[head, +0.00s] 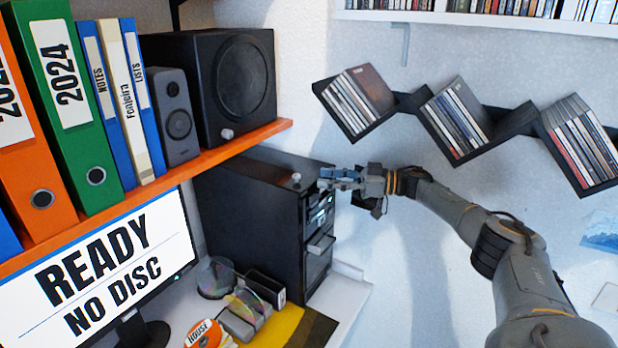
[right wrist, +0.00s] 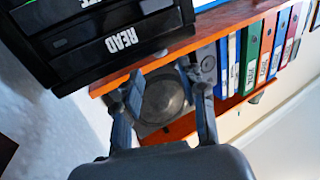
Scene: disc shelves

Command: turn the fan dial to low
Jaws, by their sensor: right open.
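A small pale knob (head: 296,177), which may be the fan dial, sits on top of the black computer tower (head: 245,215) near its front edge. Its markings and setting are too small to read. My right gripper (head: 328,180) is beside the tower's upper front corner, just right of the knob, with a small gap seeming to lie between them. In the right wrist view my right gripper (right wrist: 167,82) has its two fingers spread with nothing held between them. My left gripper is not in view.
An orange shelf (head: 170,178) holds binders and black speakers (head: 240,85); another pale knob (head: 226,134) is on the large speaker. A monitor (head: 105,262) reads READY NO DISC. Zigzag disc racks (head: 475,118) hang at right.

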